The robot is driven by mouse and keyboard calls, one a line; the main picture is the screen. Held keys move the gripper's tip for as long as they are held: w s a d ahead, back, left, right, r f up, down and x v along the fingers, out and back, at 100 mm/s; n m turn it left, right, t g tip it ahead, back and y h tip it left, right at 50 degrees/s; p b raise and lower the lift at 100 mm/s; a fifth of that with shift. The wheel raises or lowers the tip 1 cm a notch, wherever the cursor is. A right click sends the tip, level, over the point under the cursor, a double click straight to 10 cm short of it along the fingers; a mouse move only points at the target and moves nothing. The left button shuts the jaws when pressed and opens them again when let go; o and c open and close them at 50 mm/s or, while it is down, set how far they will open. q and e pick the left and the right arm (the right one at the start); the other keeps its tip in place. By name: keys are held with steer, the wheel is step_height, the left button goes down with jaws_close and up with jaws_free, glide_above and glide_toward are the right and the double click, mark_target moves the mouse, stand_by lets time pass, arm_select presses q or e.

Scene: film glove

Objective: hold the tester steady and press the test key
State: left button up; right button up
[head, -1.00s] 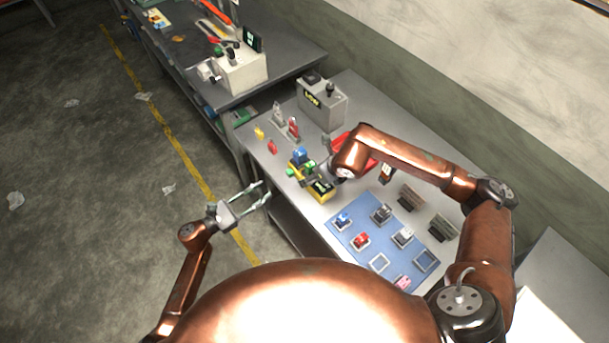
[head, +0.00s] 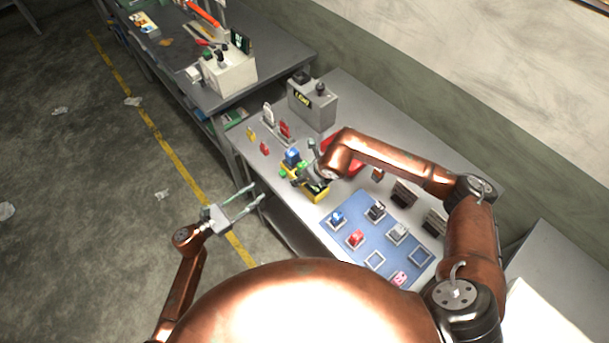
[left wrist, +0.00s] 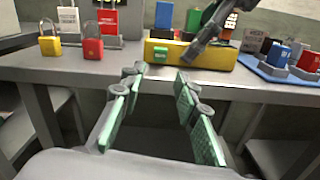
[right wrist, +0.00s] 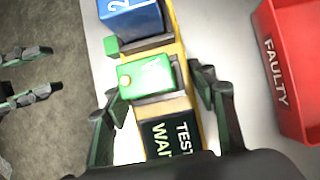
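The yellow tester (head: 316,196) sits on the grey table near its left edge. In the right wrist view its dark screen (right wrist: 172,135) reads TEST and WAIT. A green block (right wrist: 145,77) and a blue block marked 2 (right wrist: 130,18) sit on it. A small green piece (left wrist: 160,51) shows on its front side; I cannot tell which green part is the test key. My right gripper (head: 311,172) is open above the tester, its fingers apart on both sides, partly hiding it. My left gripper (head: 258,191) is open and empty, off the table's front edge, facing the tester.
A red FAULTY bin (right wrist: 290,75) stands beside the tester. Padlocks (left wrist: 93,45) stand to its left, with a grey LOW box (head: 313,104) behind. A blue mat (head: 375,232) with several blocks lies to the right.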

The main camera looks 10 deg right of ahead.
steer(key=c, duration=1.1)
arm_select(q)
jaws_close()
stand_by(0.8)
